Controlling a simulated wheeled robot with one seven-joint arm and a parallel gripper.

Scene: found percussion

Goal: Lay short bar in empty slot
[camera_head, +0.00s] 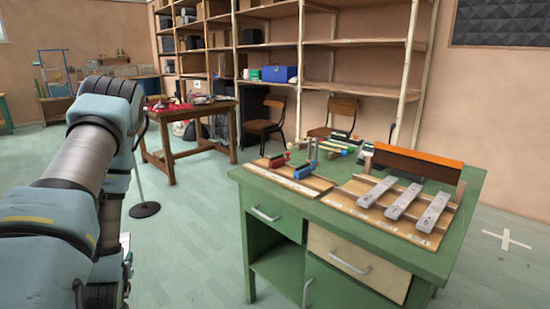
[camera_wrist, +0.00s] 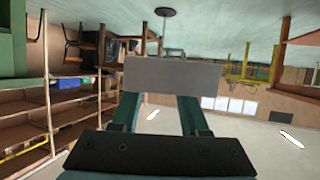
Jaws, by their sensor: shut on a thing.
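In the wrist view a plain grey bar (camera_wrist: 172,75) lies crosswise at the end of my gripper (camera_wrist: 160,97), whose two green fingers are shut on it. The gripper and held bar do not show in the head view, where only my arm is seen at the left. On the green bench, a wooden board with rails (camera_head: 344,204) carries three grey bars, left (camera_head: 377,191), middle (camera_head: 403,201) and right (camera_head: 433,212), side by side. Some bare board shows left of them. I cannot clearly make out the empty slot.
The green bench (camera_head: 260,178) also holds a smaller wooden board (camera_head: 285,178) with red and blue clamps, mallets, and a long orange-topped block (camera_head: 418,165) behind the bars. A wooden table (camera_head: 180,115), chairs and shelving stand farther back. Floor is open between my arm and the bench.

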